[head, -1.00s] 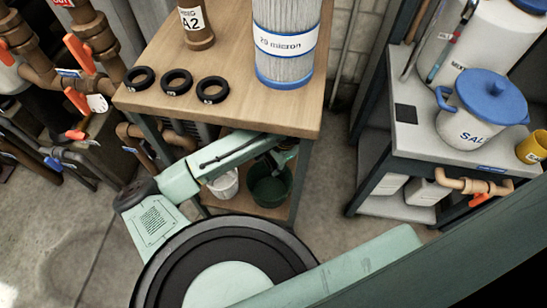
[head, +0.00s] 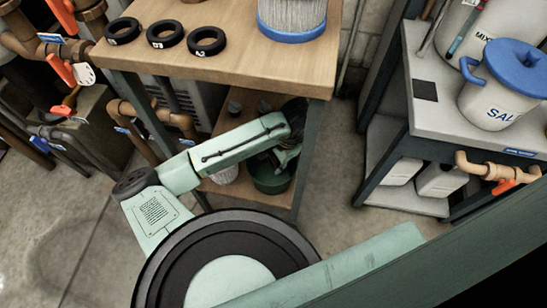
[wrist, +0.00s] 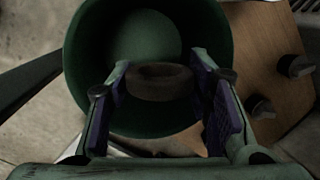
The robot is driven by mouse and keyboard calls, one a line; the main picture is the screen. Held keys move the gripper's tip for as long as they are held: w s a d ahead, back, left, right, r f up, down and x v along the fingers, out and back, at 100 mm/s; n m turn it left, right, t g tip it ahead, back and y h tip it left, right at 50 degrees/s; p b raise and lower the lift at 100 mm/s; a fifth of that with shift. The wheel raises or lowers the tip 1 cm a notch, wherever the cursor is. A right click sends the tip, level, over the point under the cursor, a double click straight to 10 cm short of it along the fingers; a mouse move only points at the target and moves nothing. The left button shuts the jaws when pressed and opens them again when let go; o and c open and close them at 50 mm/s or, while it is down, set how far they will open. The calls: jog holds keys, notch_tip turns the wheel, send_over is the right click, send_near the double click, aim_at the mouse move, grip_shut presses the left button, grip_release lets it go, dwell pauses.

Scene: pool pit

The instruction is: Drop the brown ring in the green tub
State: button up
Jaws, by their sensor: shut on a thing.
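The brown ring (wrist: 160,82) is gripped between the two fingers of my gripper (wrist: 162,92) in the wrist view; it looks dark in the shade. The green tub (wrist: 82,70) lies beyond the ring, its open mouth facing the camera and its lighter round bottom visible. The ring appears over the tub's opening, towards the near side. In the head view the green tub (head: 271,184) stands on the lower shelf of the wooden bench, partly hidden by my arm and gripper (head: 284,160). The ring cannot be made out there.
A white bucket (head: 224,174) stands left of the tub, mostly behind my arm. Small dark knob-like things (wrist: 298,66) sit on the shelf. The bench top (head: 240,65) above holds three black rings (head: 165,34) and a filter cartridge (head: 291,18). A bench leg (head: 307,150) is close right.

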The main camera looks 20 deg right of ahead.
aim_at(270, 154)
jog(key=shift+f, duration=0.1)
jog(key=o, duration=0.9)
notch_tip(270, 154, up, 7)
jog(key=p, duration=0.6)
jog(key=shift+p, duration=0.35)
